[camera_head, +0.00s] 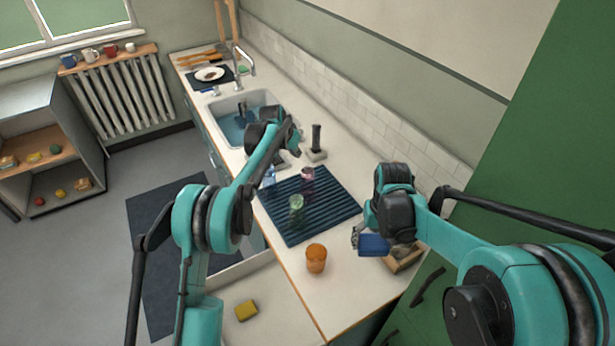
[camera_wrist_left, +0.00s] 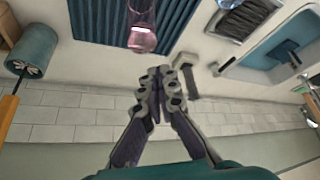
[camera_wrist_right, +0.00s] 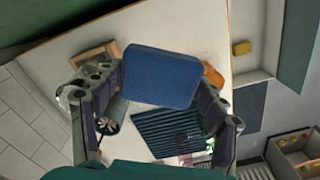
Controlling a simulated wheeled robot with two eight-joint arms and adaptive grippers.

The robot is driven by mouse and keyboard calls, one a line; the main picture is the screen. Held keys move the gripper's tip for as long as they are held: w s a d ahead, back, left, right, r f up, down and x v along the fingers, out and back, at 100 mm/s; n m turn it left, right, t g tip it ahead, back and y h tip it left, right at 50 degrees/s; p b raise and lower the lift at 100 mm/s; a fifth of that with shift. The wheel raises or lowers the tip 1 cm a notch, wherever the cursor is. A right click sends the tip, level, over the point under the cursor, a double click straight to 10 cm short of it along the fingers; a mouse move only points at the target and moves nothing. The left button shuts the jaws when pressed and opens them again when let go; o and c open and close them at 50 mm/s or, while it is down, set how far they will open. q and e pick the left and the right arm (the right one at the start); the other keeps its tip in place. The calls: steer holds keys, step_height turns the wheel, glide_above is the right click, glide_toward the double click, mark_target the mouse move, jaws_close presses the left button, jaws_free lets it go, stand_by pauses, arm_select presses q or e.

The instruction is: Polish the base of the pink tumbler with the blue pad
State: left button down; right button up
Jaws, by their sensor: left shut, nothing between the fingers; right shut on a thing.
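The pink tumbler (camera_head: 307,174) stands on the dark ribbed mat (camera_head: 328,212), near its far end. In the left wrist view the pink tumbler (camera_wrist_left: 143,38) is just beyond my left fingertips and apart from them. My left gripper (camera_wrist_left: 160,82) is shut and empty; in the head view its fingers are mostly hidden behind its own wrist. My right gripper (camera_wrist_right: 155,85) is shut on the blue pad (camera_wrist_right: 162,77), which is clamped between its two fingers. In the head view the blue pad (camera_head: 374,245) is held over the counter, right of the mat.
A green tumbler (camera_head: 296,203) and a clear bluish tumbler (camera_head: 269,176) are near the pink one. An orange tumbler (camera_head: 316,258) stands at the counter's front. A wooden tray (camera_head: 405,260) is beside the pad. A dark upright handle (camera_head: 316,138) stands near the sink (camera_head: 233,128).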

steer(key=shift+r+p, duration=0.3)
steer(key=shift+r, duration=0.25)
arm_select(q)
step_height(320, 180, down, 7)
steer(key=w+d+b, duration=0.1)
steer(key=b, duration=0.1)
steer(key=shift+w, duration=0.3)
arm_select(e)
steer(key=shift+f, duration=1.25)
arm_select(q)
steer(key=shift+d+f+b, duration=0.1)
steer(key=shift+f+b, duration=0.6)
arm_select(e)
steer(key=shift+f, duration=0.45)
arm_select(q)
steer(key=shift+r, duration=0.1)
arm_select(e)
steer(key=shift+r, duration=0.1)
arm_select(q)
steer(key=shift+r+p, duration=1.55)
steer(key=shift+r, duration=1.45)
arm_select(e)
steer(key=shift+r, duration=1.45)
